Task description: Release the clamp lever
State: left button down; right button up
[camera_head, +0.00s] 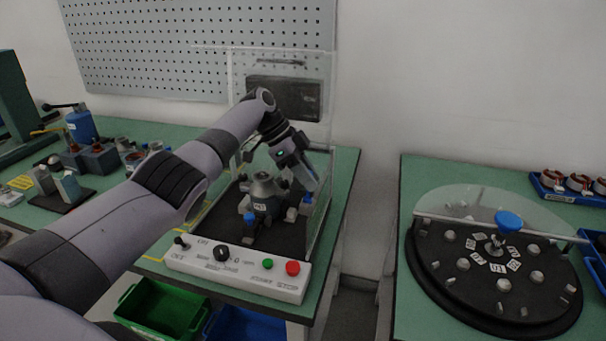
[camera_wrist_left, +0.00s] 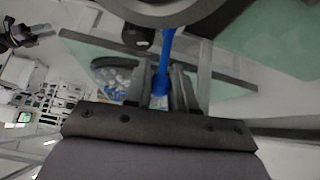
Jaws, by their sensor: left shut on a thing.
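The test fixture (camera_head: 263,190) is a grey stator-like part on a dark base, inside a clear-walled station on the green bench. My left gripper (camera_head: 306,182) reaches down at the fixture's right side. In the left wrist view its fingers (camera_wrist_left: 160,92) are closed around a slim blue lever (camera_wrist_left: 167,48), which runs up between them. A bit of blue (camera_head: 307,198) shows just under the gripper in the head view; most of the lever is hidden there. Another blue knob (camera_head: 249,217) sits at the fixture's front left. My right gripper is not in view.
A white control panel (camera_head: 238,268) with a black knob, a green button and a red button is in front. Clear walls (camera_head: 325,215) stand close to the gripper. A round dark turntable (camera_head: 440,285) is on the right bench. Green and blue bins are below.

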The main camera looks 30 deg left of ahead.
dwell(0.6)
pick_arm(q)
jog(key=c, duration=1)
grip_release()
jog(key=shift+o, duration=0.2)
jog(key=w+v, duration=0.1)
jog(key=v, duration=0.6)
jog(key=shift+s+b, duration=0.4)
jog(key=shift+b, duration=0.05)
